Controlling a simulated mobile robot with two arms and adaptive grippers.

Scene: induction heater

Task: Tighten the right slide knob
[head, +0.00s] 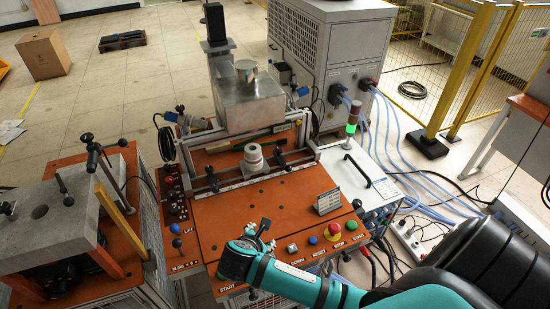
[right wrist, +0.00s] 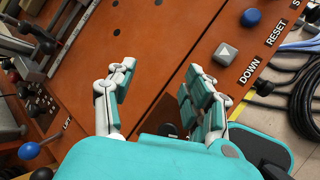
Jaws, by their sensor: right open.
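The orange machine panel (head: 245,215) carries a grey rail with two black knobs; the right one (head: 281,159) is right of the round grey workpiece (head: 253,153), the left one (head: 213,183) at the rail's left part. I take the right one for the right slide knob; its tightness cannot be seen. My right gripper (head: 262,231) is over the front of the panel, well short of this knob. In the right wrist view my right gripper (right wrist: 157,78) is open and empty, its fingers apart above bare orange panel. My left gripper is out of view.
Front-edge buttons include a red emergency stop (head: 333,230) and a grey push button (right wrist: 227,52) close to my fingers. A grey block fixture (head: 50,210) stands further left.

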